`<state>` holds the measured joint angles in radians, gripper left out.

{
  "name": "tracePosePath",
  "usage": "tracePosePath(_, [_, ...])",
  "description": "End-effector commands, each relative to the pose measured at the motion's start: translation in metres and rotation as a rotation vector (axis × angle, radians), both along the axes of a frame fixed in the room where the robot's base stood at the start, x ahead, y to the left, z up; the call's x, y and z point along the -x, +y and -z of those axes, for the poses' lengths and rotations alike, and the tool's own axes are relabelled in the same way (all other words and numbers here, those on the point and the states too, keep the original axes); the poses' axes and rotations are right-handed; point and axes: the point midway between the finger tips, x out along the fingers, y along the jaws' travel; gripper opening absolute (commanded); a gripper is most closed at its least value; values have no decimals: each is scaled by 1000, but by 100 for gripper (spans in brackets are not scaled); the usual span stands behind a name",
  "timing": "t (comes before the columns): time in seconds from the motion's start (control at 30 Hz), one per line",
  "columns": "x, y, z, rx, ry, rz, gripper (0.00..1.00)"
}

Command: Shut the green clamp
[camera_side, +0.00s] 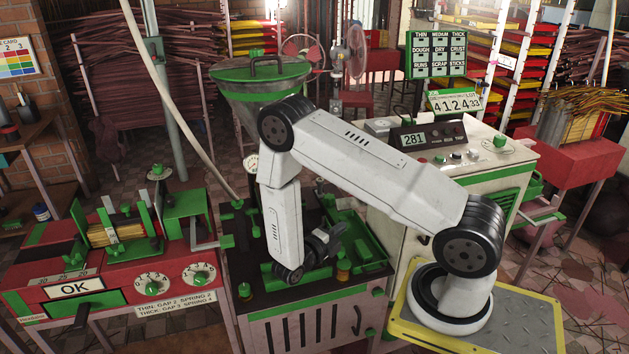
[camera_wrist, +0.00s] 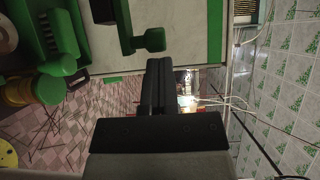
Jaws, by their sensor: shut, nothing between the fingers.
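My gripper (camera_side: 326,241) is over the dark bench top in the side view, its fingers closed together and empty. In the wrist view the shut fingers (camera_wrist: 160,85) point up the picture. A green handle-like part (camera_wrist: 148,40) shows just above the fingertips there, with a gap between. I cannot tell for sure whether it is the green clamp. On the red machine at left in the side view, green upright brackets (camera_side: 158,205) stand around a bundle of yellow sticks (camera_side: 115,234). Whether any clamp is open or shut is unclear.
A green tray (camera_side: 352,240) lies behind my gripper on the bench. A green-lidded hopper (camera_side: 260,75) stands at the back. A pale cabinet (camera_side: 400,215) with a control box reading 281 (camera_side: 425,137) stands to the right.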

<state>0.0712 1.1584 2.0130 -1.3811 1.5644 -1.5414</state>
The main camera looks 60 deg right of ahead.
Motion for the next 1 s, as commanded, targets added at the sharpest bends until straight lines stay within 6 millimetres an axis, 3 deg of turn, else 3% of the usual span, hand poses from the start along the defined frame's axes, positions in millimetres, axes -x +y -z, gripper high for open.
tracePosePath(0.37, [-2, -2, 0, 0, 0, 1, 0])
tracePosePath(0.7, [-28, -28, 0, 1, -2, 2, 0])
tracePosePath(1.0, [-32, -32, -1, 1, -3, -2, 0])
